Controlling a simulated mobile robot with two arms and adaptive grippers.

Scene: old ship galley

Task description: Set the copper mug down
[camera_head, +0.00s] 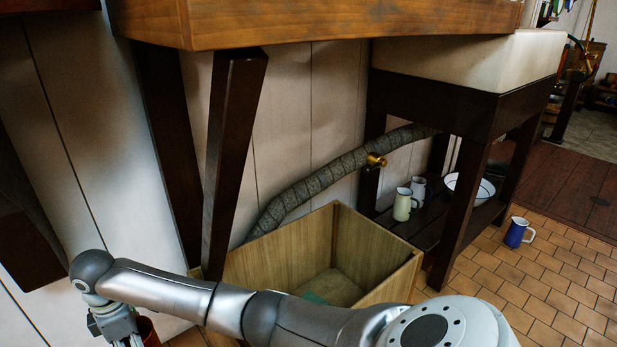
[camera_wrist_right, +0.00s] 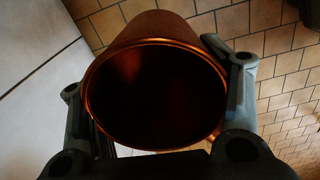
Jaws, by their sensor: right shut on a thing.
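The copper mug (camera_wrist_right: 152,28) fills the middle of the right wrist view, its dark open mouth facing the camera. My right gripper (camera_wrist_right: 158,85) is shut on it, with one finger on each side of its wall. In the head view this gripper (camera_head: 128,341) is at the lower left, pointing down, and a small reddish part of the mug (camera_head: 148,331) shows beside it. The rest of the mug is cut off by the lower frame edge. Tiled floor shows beyond the mug; I cannot tell whether its base touches anything. My left gripper is not in view.
A wooden bin (camera_head: 392,278) stands right of my right gripper, below a wooden worktop (camera_head: 350,22) with dark slanted legs (camera_head: 228,150). A cream jug (camera_head: 402,205) and white bowl (camera_head: 478,190) sit on a low shelf. A blue mug (camera_head: 516,233) stands on open tiled floor.

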